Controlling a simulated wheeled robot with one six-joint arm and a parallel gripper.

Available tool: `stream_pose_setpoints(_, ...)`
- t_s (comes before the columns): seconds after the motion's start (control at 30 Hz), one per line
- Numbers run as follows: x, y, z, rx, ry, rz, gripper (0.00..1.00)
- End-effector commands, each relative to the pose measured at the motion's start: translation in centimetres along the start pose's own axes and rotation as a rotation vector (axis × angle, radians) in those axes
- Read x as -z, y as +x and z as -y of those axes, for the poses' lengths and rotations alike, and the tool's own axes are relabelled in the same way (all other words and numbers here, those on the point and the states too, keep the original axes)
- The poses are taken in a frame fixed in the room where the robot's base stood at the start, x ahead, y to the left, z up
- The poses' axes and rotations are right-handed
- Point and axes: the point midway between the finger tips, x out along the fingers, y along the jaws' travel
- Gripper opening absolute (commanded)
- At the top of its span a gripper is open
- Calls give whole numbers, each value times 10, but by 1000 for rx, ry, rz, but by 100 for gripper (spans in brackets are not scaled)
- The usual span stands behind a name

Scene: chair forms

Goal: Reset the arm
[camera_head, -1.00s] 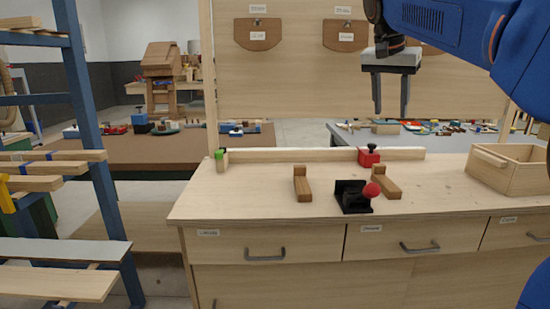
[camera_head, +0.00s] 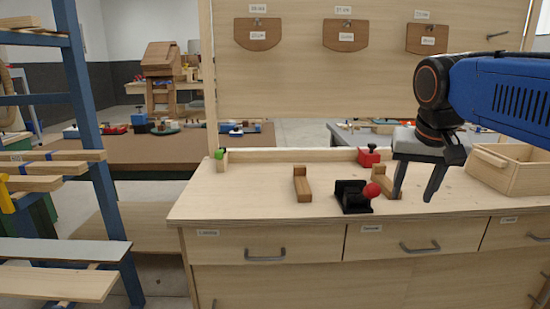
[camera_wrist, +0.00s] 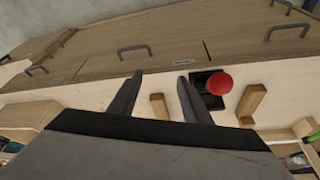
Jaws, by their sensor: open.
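My gripper (camera_head: 416,190) hangs from my blue arm over the right part of the wooden workbench (camera_head: 240,203), fingers pointing down. My gripper partly hides the right wooden block (camera_head: 381,180).
Another wooden block (camera_head: 302,184) lies left of the clamp. An open wooden box (camera_head: 508,170) stands at the bench's right end. A red item (camera_head: 368,157) sits by the back rail. A blue rack with boards (camera_head: 92,150) stands at left.

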Motion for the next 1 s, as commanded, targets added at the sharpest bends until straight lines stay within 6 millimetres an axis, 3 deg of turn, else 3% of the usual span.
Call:
stream_pose_setpoints(0.03,-22,10,-5,11,-25,-2,44)
stream_pose_setpoints(0.3,-125,70,-22,71,-165,-18,44)
stream_pose_setpoints(0.5,-189,114,-30,104,-244,-33,44)
stream_pose_setpoints(0.7,-218,135,-34,118,-280,-44,44)
stream_pose_setpoints(1.0,-220,137,-34,120,-285,-44,44)
